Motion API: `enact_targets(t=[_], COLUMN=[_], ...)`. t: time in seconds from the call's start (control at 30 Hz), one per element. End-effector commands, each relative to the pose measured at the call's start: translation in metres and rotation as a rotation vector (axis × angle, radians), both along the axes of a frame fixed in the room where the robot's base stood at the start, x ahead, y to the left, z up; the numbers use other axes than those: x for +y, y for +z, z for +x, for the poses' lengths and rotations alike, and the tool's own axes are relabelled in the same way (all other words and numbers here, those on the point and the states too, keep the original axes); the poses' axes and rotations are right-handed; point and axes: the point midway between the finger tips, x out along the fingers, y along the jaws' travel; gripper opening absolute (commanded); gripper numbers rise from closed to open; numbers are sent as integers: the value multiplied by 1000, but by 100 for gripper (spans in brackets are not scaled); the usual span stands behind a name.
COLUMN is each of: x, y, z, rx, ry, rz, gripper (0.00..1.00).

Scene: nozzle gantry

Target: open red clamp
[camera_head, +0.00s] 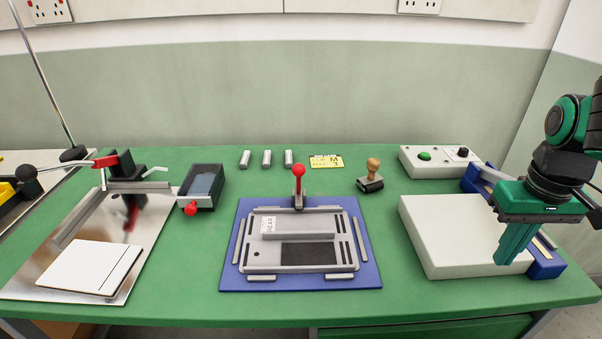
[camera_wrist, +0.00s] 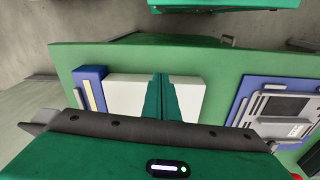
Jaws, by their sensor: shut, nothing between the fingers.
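A toggle clamp with a red ball-tipped lever (camera_head: 298,172) stands at the back edge of a blue fixture plate (camera_head: 229,272). Its lever points upright. A grey plate (camera_head: 262,263) with a raised grey block (camera_head: 298,225) lies on the fixture in front of it. Another red part, a red block with a lever (camera_head: 105,161), sits on the metal stand at the left. My green gripper (camera_head: 508,258) hangs at the far right over the white box, well away from both red parts. Its fingers are together and empty, also in the wrist view (camera_wrist: 162,82).
A white box (camera_head: 450,232) lies below my gripper, with a blue holder (camera_head: 546,266) beside it. A dark tray (camera_head: 204,168) with a red knob (camera_head: 190,209) stands left of the fixture. A stamp (camera_head: 371,178) and a control box (camera_head: 430,170) stand behind. Green table is clear between fixture and white box.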

Motion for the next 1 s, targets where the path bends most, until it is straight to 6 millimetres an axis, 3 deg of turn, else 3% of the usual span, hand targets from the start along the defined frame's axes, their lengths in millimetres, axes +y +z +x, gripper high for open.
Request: enact_targets(t=[0.1, 0.27, 0.5, 0.7, 0.8, 1.0], x=[27, 76, 182, 275, 309, 341], y=[15, 36, 67, 91, 98, 107], z=[43, 91, 142, 154, 152, 149], rx=[-32, -76, -154, -219, -244, -270], ry=[292, 678, 1251, 1662, 1804, 1935], rz=[-51, -124, -243, -343, -382, -423], gripper=[0, 0, 0, 0, 0, 0])
